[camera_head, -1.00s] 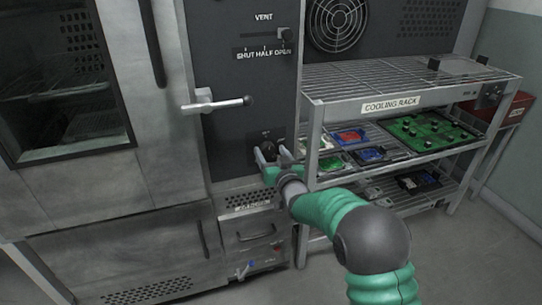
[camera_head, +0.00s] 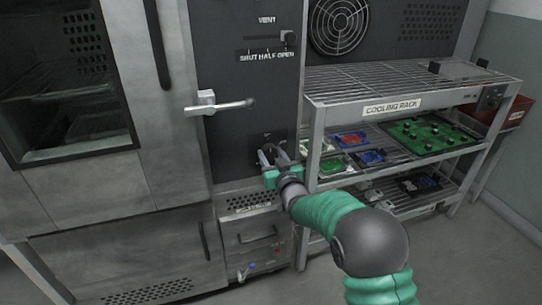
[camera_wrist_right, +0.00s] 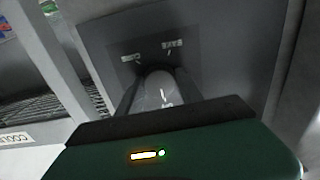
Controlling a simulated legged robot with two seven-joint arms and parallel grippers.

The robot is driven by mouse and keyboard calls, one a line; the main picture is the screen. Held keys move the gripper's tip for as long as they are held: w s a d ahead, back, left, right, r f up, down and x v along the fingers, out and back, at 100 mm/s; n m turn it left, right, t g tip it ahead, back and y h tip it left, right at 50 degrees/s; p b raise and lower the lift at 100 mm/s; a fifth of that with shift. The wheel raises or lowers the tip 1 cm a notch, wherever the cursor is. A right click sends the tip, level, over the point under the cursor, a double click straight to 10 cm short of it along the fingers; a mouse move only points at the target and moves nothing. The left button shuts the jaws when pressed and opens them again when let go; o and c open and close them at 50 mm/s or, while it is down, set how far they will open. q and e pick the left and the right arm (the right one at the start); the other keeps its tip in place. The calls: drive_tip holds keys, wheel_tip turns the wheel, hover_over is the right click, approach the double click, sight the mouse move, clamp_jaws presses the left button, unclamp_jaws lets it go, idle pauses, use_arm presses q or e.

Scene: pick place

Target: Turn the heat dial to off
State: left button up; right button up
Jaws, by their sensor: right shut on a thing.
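The heat dial (camera_head: 273,150) is a dark round knob low on the dark oven panel (camera_head: 238,75), above a vented strip. In the right wrist view the dial (camera_wrist_right: 160,86) shows a white pointer line, with small white labels on the panel around it that are too blurred to read for sure. My right gripper (camera_head: 274,155) is shut on the dial, one finger on each side of it; its fingers (camera_wrist_right: 157,92) also show in the right wrist view. The gripper hides part of the dial in the head view. My left gripper is not in view.
A horizontal lever handle (camera_head: 218,106) juts out above the dial to the left. A vent slider (camera_head: 288,38) sits higher up. A cooling rack (camera_head: 390,105) with circuit boards stands close on the right. A drawer (camera_head: 256,234) is below.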

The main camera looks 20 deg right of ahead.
drive_tip(key=shift+f, duration=0.1)
drive_tip(key=o, duration=1.4)
drive_tip(key=s+p, duration=0.1)
drive_tip(key=s, duration=0.4)
drive_tip(key=s+p, duration=0.1)
drive_tip(key=s, duration=0.5)
drive_tip(key=s+p, duration=0.1)
drive_tip(key=s, duration=0.4)
drive_tip(key=shift+s+d, duration=0.25)
drive_tip(key=shift+s, duration=0.15)
drive_tip(key=shift+p, duration=0.3)
